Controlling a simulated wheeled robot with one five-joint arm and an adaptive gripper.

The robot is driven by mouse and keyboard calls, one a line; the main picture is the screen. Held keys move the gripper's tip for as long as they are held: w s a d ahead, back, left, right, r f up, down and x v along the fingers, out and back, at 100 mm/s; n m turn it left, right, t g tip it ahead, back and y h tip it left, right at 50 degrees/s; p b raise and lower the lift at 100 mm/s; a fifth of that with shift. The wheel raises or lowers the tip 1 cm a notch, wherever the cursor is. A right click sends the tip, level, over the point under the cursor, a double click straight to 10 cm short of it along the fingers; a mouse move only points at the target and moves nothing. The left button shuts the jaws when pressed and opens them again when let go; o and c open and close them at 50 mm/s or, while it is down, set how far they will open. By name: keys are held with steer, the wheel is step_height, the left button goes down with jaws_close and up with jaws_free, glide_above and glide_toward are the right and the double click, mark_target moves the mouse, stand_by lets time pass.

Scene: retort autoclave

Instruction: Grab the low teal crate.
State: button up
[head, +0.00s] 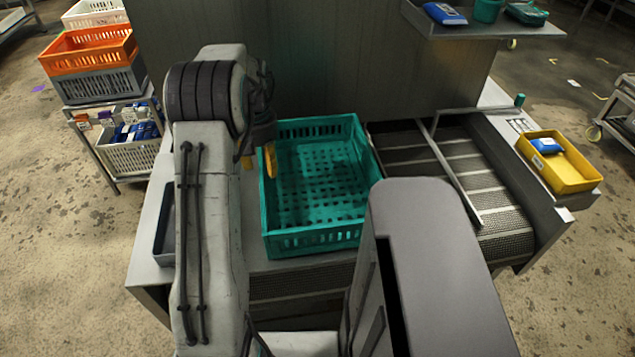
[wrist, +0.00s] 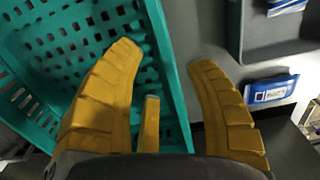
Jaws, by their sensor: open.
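The low teal crate (head: 312,238) stands on the metal table in the head view, empty, with slotted walls and a perforated floor. In the wrist view the crate (wrist: 172,85) fills the left side. My gripper (head: 258,162) is open at the crate's left wall. In the wrist view my gripper (wrist: 166,55) has one yellow finger over the crate's inside and the other outside, with the wall running between them. I cannot tell whether the fingers touch it. My arm hides part of the table left of the crate.
A dark grey tray (head: 163,232) lies left of my arm. A blue-white packet (wrist: 271,91) lies beside the tray in the wrist view. A conveyor (head: 455,175) runs right of the crate, with a yellow bin (head: 577,178) beyond. A metal panel (head: 330,55) stands behind.

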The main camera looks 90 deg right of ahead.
steer(key=shift+w+d+f+p, duration=0.15)
steer(key=shift+f+p, duration=0.05)
steer(key=shift+f, duration=1.2)
steer(key=shift+w+d+f+p, duration=0.1)
steer(key=shift+w+f+p, duration=0.05)
steer(key=shift+f, duration=1.2)
jaws_close()
steer(key=shift+r, duration=0.1)
